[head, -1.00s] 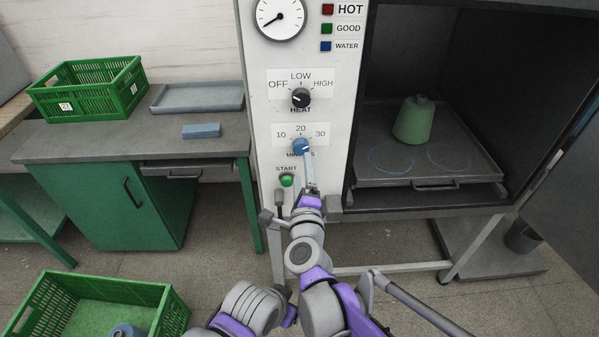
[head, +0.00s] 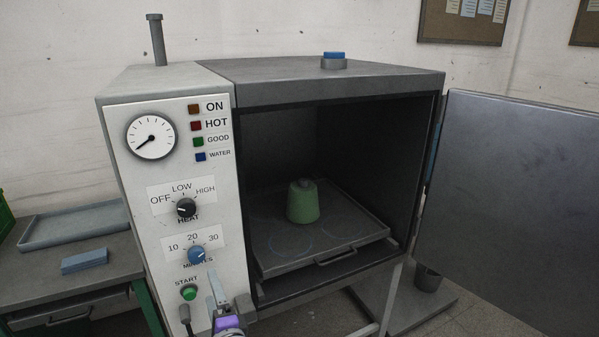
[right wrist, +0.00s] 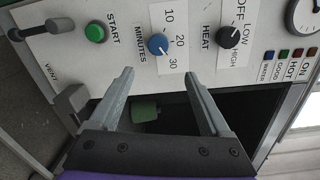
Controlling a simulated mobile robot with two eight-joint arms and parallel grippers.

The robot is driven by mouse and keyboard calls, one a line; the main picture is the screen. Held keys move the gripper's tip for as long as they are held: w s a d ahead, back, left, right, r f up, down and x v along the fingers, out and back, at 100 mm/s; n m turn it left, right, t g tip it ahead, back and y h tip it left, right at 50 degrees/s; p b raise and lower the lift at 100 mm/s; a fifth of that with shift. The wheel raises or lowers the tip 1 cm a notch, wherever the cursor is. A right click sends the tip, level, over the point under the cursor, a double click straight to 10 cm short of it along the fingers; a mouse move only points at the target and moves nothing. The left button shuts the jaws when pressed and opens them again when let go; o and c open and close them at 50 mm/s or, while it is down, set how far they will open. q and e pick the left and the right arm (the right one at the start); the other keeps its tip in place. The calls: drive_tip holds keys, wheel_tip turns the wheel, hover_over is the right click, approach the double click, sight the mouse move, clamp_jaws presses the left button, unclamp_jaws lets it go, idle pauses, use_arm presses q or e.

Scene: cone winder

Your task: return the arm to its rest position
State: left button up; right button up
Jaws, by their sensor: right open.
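My right gripper (head: 214,280) is low in the head view, in front of the control panel (head: 130,185), just right of the green start button (head: 189,293) and below the blue minutes knob (head: 196,254). In the right wrist view the gripper (right wrist: 160,73) has its two fingers wide apart with nothing between them, and stands off from the panel. The minutes knob's white mark points toward 30. The black heat knob (head: 186,208) is above it. My left gripper is not in view.
The steamer door (head: 510,190) stands open at the right. A green cone (head: 303,203) stands on the chamber's tray (head: 350,253). A lever (right wrist: 48,27) sticks out near the start button. A table with a blue block (head: 84,261) and a grey tray (head: 75,227) is at the left.

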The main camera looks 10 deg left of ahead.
drive_tip(key=s+d+f+n+g+h+p, duration=0.15)
drive_tip(key=d+n, duration=0.35)
drive_tip(key=d, duration=0.5)
drive_tip(key=s+d+n+g+h+p, duration=0.1)
drive_tip(key=s+d+n+g+p, duration=0.2)
drive_tip(key=d, duration=0.7)
drive_tip(key=s+d+f+n+g+h+p, duration=0.1)
drive_tip(key=s+d+f+n+g+h, duration=0.1)
drive_tip(key=s+d, duration=0.6)
drive_tip(key=s+d+f+n+g+h+p, duration=0.1)
drive_tip(key=s+d+f+n+g+h, duration=0.2)
drive_tip(key=d, duration=1)
drive_tip(key=s+f+h, duration=0.2)
drive_tip(key=s, duration=0.3)
drive_tip(key=shift+d+f+n, duration=0.2)
drive_tip(key=shift+f+n, duration=0.15)
drive_tip(key=shift+n, duration=0.05)
